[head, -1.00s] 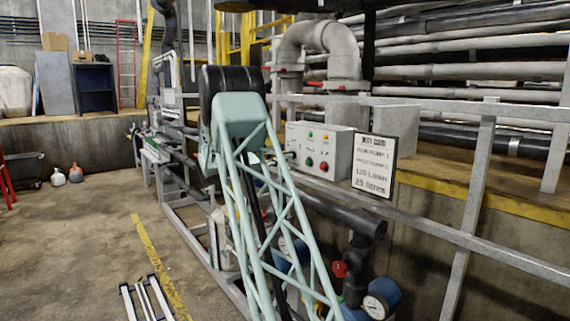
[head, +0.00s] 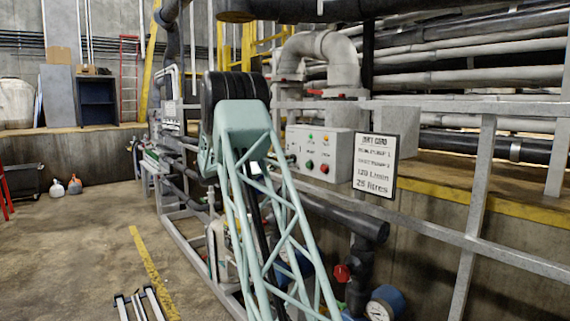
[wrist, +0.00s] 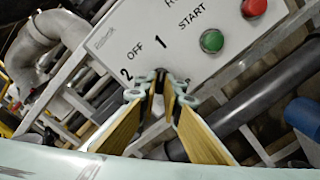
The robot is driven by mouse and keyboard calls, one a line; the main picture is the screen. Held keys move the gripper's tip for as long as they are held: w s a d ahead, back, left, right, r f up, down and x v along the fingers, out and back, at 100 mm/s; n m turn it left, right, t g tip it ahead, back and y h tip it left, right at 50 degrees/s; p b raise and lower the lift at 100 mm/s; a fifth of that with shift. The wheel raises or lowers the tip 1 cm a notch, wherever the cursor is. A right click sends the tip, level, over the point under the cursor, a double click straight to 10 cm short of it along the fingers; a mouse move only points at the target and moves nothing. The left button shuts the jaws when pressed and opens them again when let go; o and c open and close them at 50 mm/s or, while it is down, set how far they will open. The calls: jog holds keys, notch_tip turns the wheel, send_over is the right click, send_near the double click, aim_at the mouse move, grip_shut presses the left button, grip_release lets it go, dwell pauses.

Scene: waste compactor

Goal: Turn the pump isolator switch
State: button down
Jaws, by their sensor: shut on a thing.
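The white control box (wrist: 145,40) fills the top of the wrist view, tilted, with printed marks 2, OFF, 1 and START. The pump isolator switch (wrist: 158,104) is a dark piece at the box's lower edge, below the OFF and 1 marks. It is mostly hidden by my fingers. My gripper (wrist: 160,88) is shut on it, one fingertip on each side. The switch's exact pointing direction cannot be told.
A green button (wrist: 212,41) and a red button (wrist: 254,7) sit on the box, right of the fingers. A white sign (head: 375,166) hangs on the grey railing (head: 478,200) beside the box. Pipes and a red valve handle (head: 341,273) lie below.

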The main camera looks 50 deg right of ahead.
dwell(0.3)
jog(key=c, duration=2.8)
grip_release()
jog(key=shift+a, duration=0.1)
jog(key=shift+v, duration=5.95)
jog(key=shift+a, duration=0.1)
